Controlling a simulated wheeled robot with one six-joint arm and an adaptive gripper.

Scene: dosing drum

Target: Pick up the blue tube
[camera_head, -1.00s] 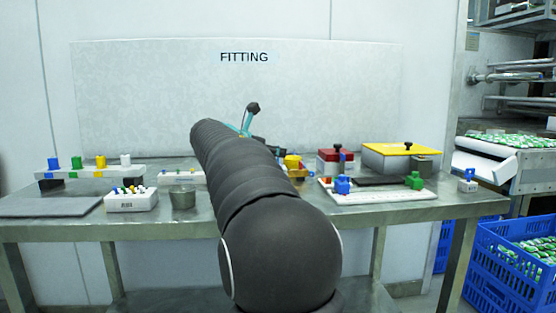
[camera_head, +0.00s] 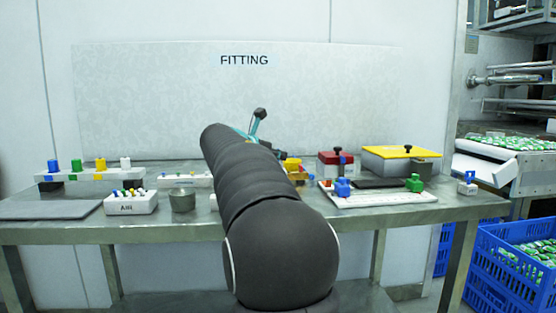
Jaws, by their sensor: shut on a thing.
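My gripper (camera_head: 257,122) shows only in part, as a teal piece with a dark end above the far end of my black arm. It is over the back of the table, in front of the white panel. My arm hides the jaws. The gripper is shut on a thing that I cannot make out. I cannot identify a separate blue tube. A blue piece (camera_head: 53,166) stands upright at the left end of a white rack (camera_head: 110,174), beside green, yellow and white ones.
The metal table (camera_head: 75,228) also carries a white block with coloured pegs (camera_head: 130,203), a grey cup (camera_head: 182,200), a red-topped box (camera_head: 336,159), a yellow-lidded box (camera_head: 402,152) and a white board (camera_head: 385,198). Blue crates (camera_head: 510,270) stand at the right. My arm covers the table's middle.

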